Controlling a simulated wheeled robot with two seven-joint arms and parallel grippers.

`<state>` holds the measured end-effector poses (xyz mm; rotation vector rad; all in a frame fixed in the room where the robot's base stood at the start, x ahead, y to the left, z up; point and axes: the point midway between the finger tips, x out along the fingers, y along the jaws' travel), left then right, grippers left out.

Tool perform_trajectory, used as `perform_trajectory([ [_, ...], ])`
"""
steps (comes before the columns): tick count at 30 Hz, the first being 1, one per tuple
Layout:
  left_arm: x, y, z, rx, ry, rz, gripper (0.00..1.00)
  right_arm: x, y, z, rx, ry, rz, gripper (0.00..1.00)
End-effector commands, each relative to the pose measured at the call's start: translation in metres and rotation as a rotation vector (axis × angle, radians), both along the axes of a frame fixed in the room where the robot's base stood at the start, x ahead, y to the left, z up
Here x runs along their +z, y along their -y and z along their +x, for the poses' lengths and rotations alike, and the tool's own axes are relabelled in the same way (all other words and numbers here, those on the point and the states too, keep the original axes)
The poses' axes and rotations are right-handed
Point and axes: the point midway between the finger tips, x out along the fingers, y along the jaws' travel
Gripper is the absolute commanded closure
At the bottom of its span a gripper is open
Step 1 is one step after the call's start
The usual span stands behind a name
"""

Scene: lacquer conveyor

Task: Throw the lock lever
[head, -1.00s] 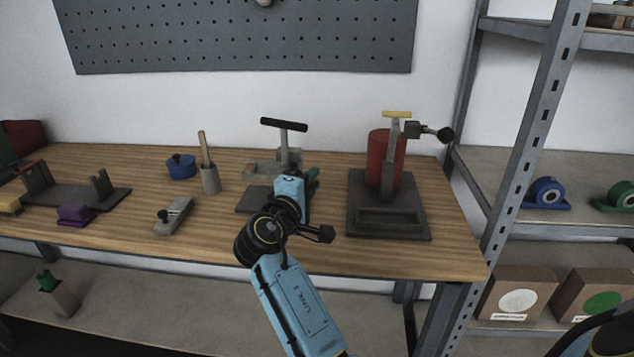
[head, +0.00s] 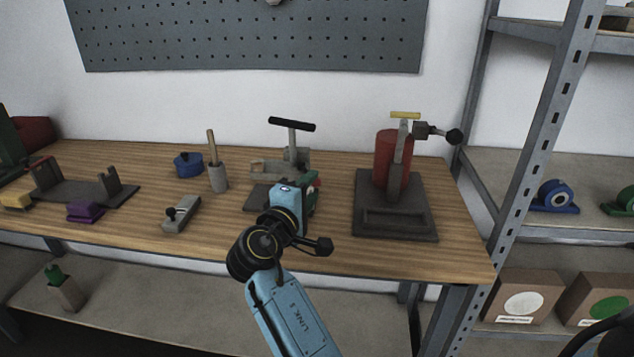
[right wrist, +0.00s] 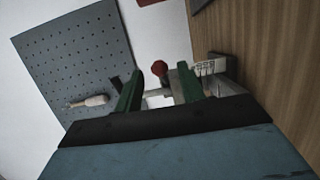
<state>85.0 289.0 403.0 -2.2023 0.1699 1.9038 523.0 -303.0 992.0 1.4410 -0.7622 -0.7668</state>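A grey fixture with a black T-handle (head: 291,125) stands on the bench, partly hidden behind my right gripper (head: 309,192). In the right wrist view a red ball knob (right wrist: 159,68) shows in the gap between my two green fingers (right wrist: 160,88), seemingly beyond their tips. The fingers are apart with nothing visibly gripped. The knob looks like the end of a lever on this fixture; its shaft is mostly hidden. In the head view only a bit of red shows by the fingers. My left gripper is not in view.
Right of the gripper stands a dark press (head: 395,218) with a red cylinder (head: 388,155) and a black-knobbed side arm (head: 454,137). A metal shelf is at right.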

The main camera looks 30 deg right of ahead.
Motion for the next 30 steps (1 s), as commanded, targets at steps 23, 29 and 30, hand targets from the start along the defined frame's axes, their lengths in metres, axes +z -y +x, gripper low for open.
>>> perform_trajectory([
  [23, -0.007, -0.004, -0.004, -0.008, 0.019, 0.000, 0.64, -0.003, -0.079, -0.057, 0.001, 0.003, 0.006, 0.61],
  [29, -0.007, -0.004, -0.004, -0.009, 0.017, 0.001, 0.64, -0.012, -0.080, -0.054, 0.018, -0.010, 0.009, 0.76],
  [30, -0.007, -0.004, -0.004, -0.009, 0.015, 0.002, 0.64, -0.023, -0.082, -0.050, 0.040, -0.027, 0.014, 0.82],
])
